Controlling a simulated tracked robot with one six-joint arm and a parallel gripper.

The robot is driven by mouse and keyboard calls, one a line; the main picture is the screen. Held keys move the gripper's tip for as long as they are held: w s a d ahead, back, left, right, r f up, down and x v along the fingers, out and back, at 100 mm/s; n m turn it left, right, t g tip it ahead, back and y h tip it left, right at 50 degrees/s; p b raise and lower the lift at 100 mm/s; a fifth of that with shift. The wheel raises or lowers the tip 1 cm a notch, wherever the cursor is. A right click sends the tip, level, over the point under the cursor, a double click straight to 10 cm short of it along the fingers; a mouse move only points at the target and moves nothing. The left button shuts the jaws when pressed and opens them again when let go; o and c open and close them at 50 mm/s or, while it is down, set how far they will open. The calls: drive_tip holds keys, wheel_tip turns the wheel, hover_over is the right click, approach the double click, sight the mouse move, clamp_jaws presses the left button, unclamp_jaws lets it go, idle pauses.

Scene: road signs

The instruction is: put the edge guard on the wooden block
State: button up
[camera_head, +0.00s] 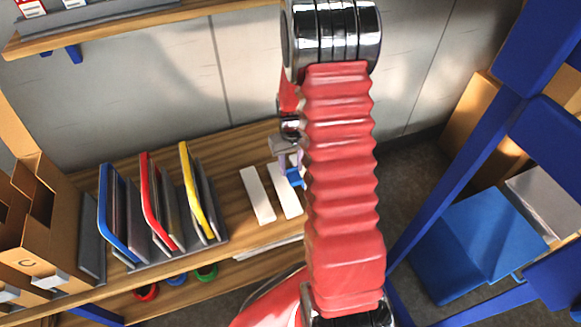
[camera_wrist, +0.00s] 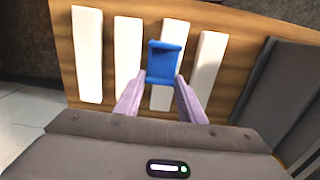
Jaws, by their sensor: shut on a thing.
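The blue edge guard (camera_wrist: 166,63) is between the pale purple fingertips of my gripper (camera_wrist: 160,80) in the wrist view. My gripper is shut on it. The guard overlaps one white strip (camera_wrist: 162,98), whose lower part shows between the fingers; I cannot tell whether they touch. In the head view the blue guard (camera_head: 295,177) shows partly beside my red arm, near a white strip (camera_head: 284,190). No separate wood-coloured block can be made out; several white strips lie on the wooden shelf (camera_head: 236,222), and I cannot tell whether one of them is the block.
More white strips (camera_wrist: 88,55) lie side by side on the shelf. A rack with blue, red and yellow frames (camera_head: 160,205) stands to the left, cardboard boxes (camera_head: 25,230) beyond it. A blue bin (camera_head: 475,245) and blue posts are at the right. A wall is behind the shelf.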

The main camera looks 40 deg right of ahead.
drive_tip(key=shift+w, duration=0.1)
drive_tip(key=w+a+r+n, duration=0.1)
drive_tip(key=w+a+r, duration=0.4)
drive_tip(key=a+r, duration=0.5)
drive_tip(key=w+a+r+n, duration=0.1)
drive_tip(key=w+a+r, duration=0.4)
drive_tip(key=a+r, duration=0.6)
drive_tip(key=shift+w+a+n, duration=0.35)
drive_tip(key=shift+a+n, duration=0.05)
drive_tip(key=shift+a, duration=0.25)
drive_tip(key=shift+s, duration=0.1)
